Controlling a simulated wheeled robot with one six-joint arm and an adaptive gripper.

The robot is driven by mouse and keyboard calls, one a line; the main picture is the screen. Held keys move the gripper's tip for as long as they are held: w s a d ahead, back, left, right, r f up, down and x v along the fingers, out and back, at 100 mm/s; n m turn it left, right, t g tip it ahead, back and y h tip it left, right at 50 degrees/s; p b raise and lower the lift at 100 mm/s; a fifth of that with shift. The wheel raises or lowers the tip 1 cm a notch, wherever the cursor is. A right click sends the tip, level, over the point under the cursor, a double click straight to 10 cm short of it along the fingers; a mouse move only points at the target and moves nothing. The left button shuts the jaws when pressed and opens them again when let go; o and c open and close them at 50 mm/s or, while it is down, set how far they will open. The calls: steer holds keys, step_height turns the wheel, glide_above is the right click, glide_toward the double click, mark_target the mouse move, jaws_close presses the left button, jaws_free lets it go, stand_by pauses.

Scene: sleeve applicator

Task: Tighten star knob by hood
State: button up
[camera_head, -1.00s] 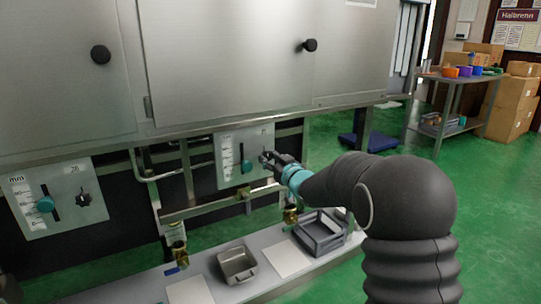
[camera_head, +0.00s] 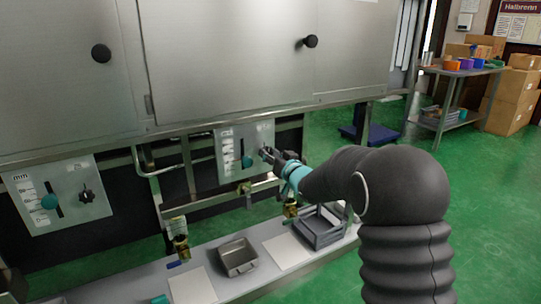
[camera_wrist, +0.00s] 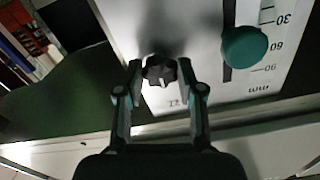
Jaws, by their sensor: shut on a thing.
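The black star knob (camera_wrist: 160,71) sits on a pale scale plate (camera_wrist: 205,60) and shows between my fingertips in the wrist view. My gripper (camera_wrist: 160,80) is shut on the star knob, one finger on each side of it. In the head view my gripper (camera_head: 270,156) reaches the right part of the same plate (camera_head: 233,172), under the hood (camera_head: 225,60), and largely hides the knob. A teal round knob (camera_wrist: 245,46) sits in a slot beside the star knob, along a printed scale; it also shows in the head view (camera_head: 247,161).
A second scale plate (camera_head: 60,215) at the left carries its own star knob (camera_head: 87,195) and teal knob (camera_head: 50,201). Below stand a metal pan (camera_head: 238,257) and a grey crate (camera_head: 319,228) on a shelf. A metal rail runs under the hood. Green floor is clear at right.

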steer(key=o, duration=1.1)
steer(key=shift+o, duration=0.2)
steer(key=v, duration=1.2)
